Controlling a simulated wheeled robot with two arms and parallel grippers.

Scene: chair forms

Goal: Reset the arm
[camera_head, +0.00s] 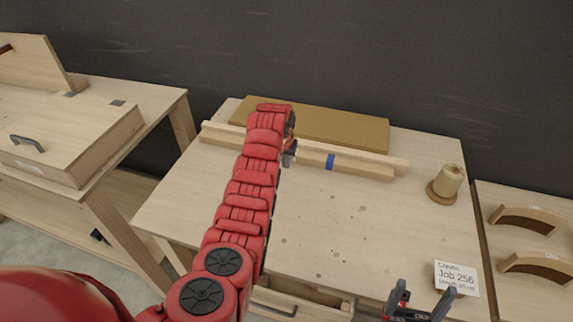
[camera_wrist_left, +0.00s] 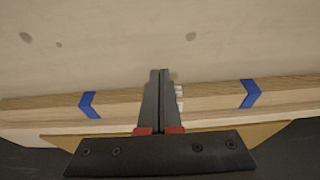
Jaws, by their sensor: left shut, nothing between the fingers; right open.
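My left arm reaches across the workbench (camera_head: 330,225) in the head view. Its gripper (camera_head: 290,153) is over the long wooden strips (camera_head: 375,165), which lie near the back of the bench. In the left wrist view the gripper (camera_wrist_left: 160,73) has its fingers shut together with nothing between them, in front of the strips (camera_wrist_left: 210,97). Two blue marks (camera_wrist_left: 250,93) show on the strips, one on each side of the fingers. Whether the fingertips touch wood or bench is unclear. My right gripper (camera_head: 420,298) is open and empty at the lower right, by the bench's front.
A tan board (camera_head: 340,128) lies behind the strips. A wooden cylinder on a round base (camera_head: 446,185) and a job card (camera_head: 457,278) are on the right. An open drawer (camera_head: 300,298) is at the front. Curved pieces (camera_head: 527,218) lie on the right bench. The bench middle is clear.

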